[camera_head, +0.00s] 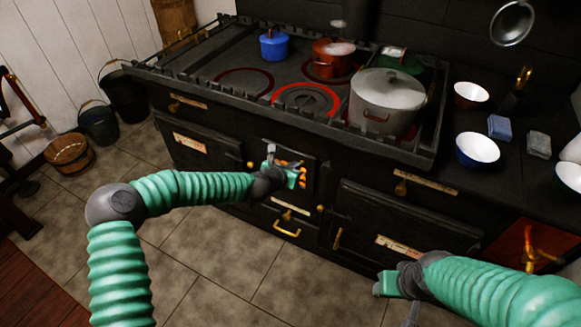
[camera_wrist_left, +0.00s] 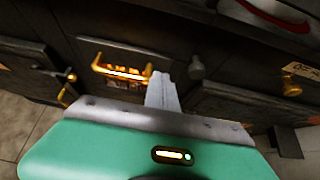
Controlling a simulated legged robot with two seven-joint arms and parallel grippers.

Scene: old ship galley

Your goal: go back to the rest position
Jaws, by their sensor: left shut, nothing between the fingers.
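My left gripper (camera_head: 271,152) is in front of the middle of the black stove (camera_head: 240,125), by a small glowing firebox (camera_head: 299,181). In the left wrist view its fingers (camera_wrist_left: 162,92) are together with nothing between them. They overlap the right end of the firebox's brass handle (camera_wrist_left: 112,74) in that view; whether they touch it I cannot tell. My right gripper (camera_head: 393,292) is at the lower right in front of the stove's lower doors. It is small and partly turned away, so its finger opening is unclear.
On the stove top stand a blue pot (camera_head: 273,46), a copper pot (camera_head: 331,62) and a large grey pot (camera_head: 386,103). Bowls (camera_head: 477,150) and cloths (camera_head: 499,127) are on the right counter. Buckets (camera_head: 99,124) stand at left. The tiled floor (camera_head: 215,250) before the stove is clear.

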